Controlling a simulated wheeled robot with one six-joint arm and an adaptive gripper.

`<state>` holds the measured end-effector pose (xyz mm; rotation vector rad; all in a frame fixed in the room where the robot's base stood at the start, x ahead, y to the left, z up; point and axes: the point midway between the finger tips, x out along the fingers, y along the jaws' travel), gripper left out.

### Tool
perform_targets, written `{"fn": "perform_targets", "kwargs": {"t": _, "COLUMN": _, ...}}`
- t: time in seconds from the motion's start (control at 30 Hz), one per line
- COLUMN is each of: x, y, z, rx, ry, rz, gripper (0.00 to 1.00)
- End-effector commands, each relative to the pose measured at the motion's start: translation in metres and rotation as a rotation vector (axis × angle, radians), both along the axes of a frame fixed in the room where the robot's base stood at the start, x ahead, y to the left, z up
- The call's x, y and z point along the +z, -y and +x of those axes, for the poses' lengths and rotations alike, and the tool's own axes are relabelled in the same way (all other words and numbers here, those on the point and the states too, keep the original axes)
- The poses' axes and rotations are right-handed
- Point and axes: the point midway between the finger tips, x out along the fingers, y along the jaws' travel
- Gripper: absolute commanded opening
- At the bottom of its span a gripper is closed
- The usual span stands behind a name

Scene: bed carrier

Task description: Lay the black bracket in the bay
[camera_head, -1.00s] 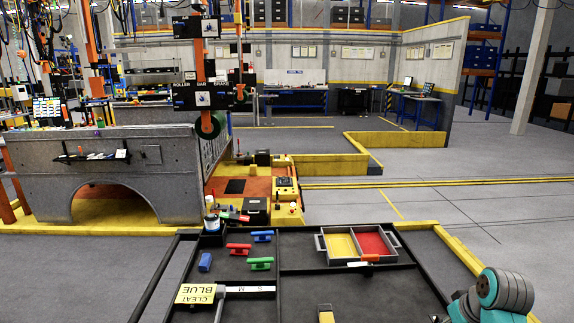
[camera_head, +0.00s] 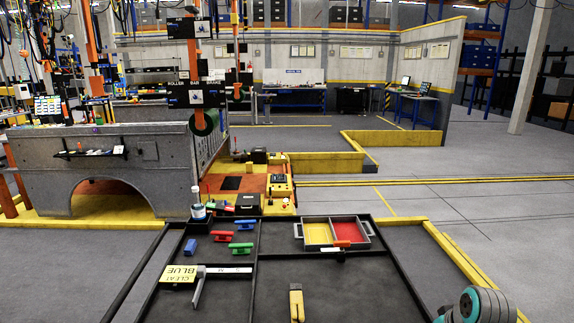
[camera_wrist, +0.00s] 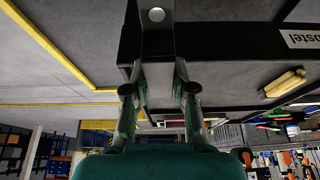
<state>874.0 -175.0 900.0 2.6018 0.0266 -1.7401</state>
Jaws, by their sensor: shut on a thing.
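My gripper (camera_wrist: 160,92) shows in the wrist view, its two fingers shut on a dark grey flat piece, the black bracket (camera_wrist: 157,48). A pale round spot shows near its far end. The bracket is held over or beside a black tray edge; whether it touches is not clear. In the head view only my arm's end section shows at the lower right; the gripper and bracket are out of view there. The dark tray (camera_head: 333,281) with raised dividers fills the lower middle. Which of its compartments is the bay, I cannot tell.
A yellow kerb (camera_head: 455,262) runs along the right. Open floor lies beyond it.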

Motion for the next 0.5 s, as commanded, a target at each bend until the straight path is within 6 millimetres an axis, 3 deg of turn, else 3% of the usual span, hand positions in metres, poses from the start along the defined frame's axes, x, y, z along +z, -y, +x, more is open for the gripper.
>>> {"fn": "perform_targets", "kwargs": {"t": 0.27, "x": -0.04, "y": -0.051, "z": -0.015, "rx": 0.0, "ry": -0.004, "rz": 0.001, "gripper": 0.0}}
{"fn": "perform_targets", "kwargs": {"t": 0.5, "x": -0.1, "y": -0.127, "z": -0.037, "rx": -0.006, "ry": -0.005, "rz": 0.0, "gripper": 0.0}}
